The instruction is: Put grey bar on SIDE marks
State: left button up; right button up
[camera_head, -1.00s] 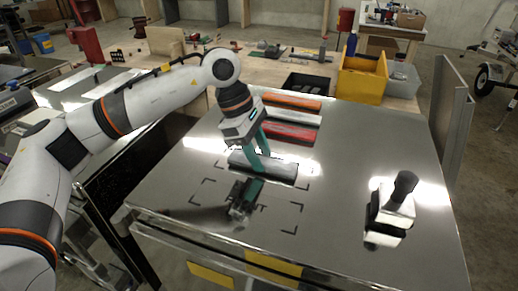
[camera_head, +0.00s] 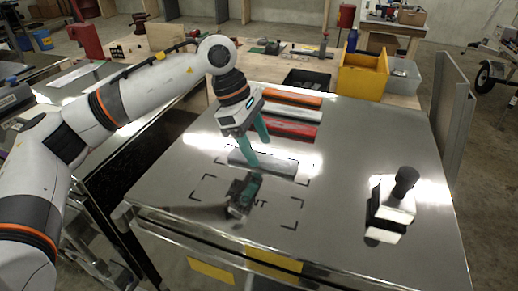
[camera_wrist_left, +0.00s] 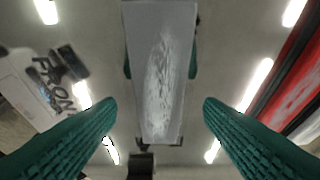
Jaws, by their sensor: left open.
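In the left wrist view the grey bar (camera_wrist_left: 160,75) runs lengthwise between the open fingers of the left gripper (camera_wrist_left: 157,115), with a gap on each side. A second set of corner marks (camera_head: 294,227) lies nearer the front edge, its printed word partly hidden by the gripper's reflection. My right gripper is not in view.
Orange (camera_head: 292,97), pale (camera_head: 292,114) and red (camera_head: 290,129) bars lie in a row behind the grey bar. A block with a black knob (camera_head: 405,182) stands at the right. A yellow bin (camera_head: 362,80) and a dark tray (camera_head: 306,80) stand behind.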

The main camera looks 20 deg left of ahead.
pick_arm(q)
jog(key=b+v, duration=0.1)
jog(key=v, duration=0.9)
jog(key=shift+b, duration=0.3)
jog(key=shift+s+a, duration=0.1)
